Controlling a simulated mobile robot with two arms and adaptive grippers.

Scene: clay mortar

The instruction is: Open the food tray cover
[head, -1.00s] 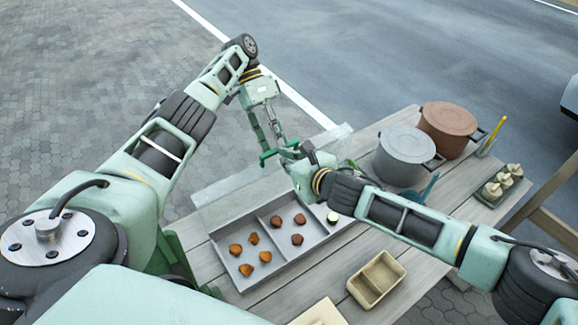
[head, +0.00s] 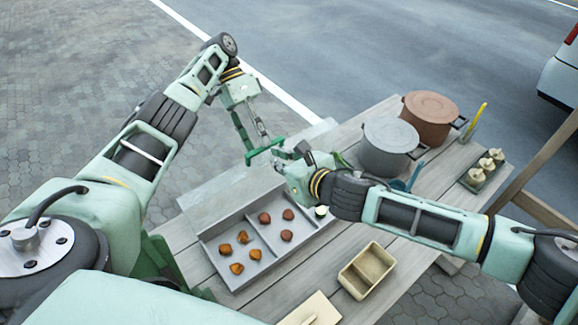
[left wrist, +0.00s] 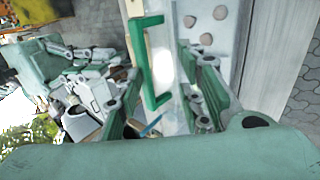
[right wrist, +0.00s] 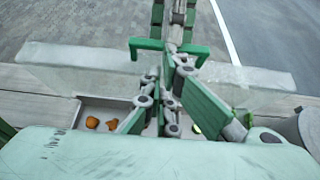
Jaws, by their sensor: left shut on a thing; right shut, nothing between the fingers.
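The food tray cover is a clear panel (head: 210,190) with a green handle (head: 265,150). It stands tilted up along the far side of the grey food tray (head: 235,285). My left gripper (head: 264,138) is shut on the green handle from above. The handle also shows in the left wrist view (left wrist: 148,60) and the right wrist view (right wrist: 190,49). My right gripper (head: 287,160) is shut and empty, close to the handle on the near side of the cover. Its fingers (right wrist: 168,82) hide part of the panel. Brown food pieces (head: 242,237) lie in the tray compartments.
A grey pot (head: 388,148) and a brown pot (head: 430,112) stand right of the tray. A beige divided box (head: 368,270) and a board (head: 312,312) lie in front. A small tray of pale items (head: 483,170) is at the far right.

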